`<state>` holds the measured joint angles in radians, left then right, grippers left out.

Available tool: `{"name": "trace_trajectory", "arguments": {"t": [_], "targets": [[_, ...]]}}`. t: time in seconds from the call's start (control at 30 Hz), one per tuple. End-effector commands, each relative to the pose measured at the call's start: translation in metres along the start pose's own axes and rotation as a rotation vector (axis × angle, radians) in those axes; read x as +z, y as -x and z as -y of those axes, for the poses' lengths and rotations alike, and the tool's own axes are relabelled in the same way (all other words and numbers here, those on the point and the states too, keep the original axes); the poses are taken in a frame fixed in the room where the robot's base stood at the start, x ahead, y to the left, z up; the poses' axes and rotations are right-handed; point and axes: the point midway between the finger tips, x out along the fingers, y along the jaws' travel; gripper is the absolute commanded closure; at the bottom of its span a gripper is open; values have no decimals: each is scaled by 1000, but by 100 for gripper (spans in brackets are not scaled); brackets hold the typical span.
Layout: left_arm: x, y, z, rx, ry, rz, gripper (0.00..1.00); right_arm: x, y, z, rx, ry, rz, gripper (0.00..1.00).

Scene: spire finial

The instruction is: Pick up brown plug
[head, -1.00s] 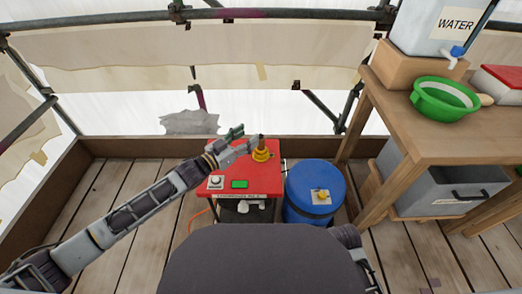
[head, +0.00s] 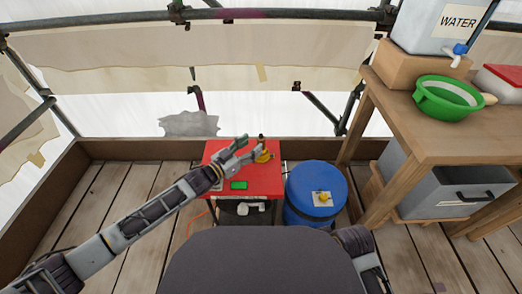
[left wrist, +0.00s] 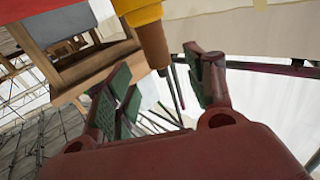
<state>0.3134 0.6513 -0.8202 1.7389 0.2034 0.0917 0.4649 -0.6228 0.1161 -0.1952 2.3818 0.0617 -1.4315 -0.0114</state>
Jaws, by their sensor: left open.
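The brown plug (head: 261,138) stands in a yellow fitting (head: 264,156) on the red-topped stand (head: 268,184). My left gripper (head: 247,147) is open just left of the plug and fitting. In the left wrist view the brown plug (left wrist: 154,46) sticks out of the yellow fitting (left wrist: 139,13). Its free end lies between the green-padded fingers of my left gripper (left wrist: 160,85) in that picture. I see a gap on each side, so the fingers do not grip it. My right gripper is out of sight; only part of my right arm shows.
A blue drum (head: 316,198) stands right of the red-topped stand. A wooden table (head: 400,117) holds a green bowl (head: 447,98) and a water container (head: 437,27). A raised wooden edge (head: 120,149) runs behind the stand. Plank floor at left is clear.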

Motion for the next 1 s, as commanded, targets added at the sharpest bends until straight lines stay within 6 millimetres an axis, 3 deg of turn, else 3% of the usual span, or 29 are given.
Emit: {"name": "trace_trajectory", "arguments": {"t": [0.27,0.7,1.0], "targets": [[0,-5,0,1,0,-1,46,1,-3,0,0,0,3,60],[0,-42,0,1,0,-1,46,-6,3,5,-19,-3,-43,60],[0,-58,-1,1,-1,0,46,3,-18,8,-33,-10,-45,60]]}}
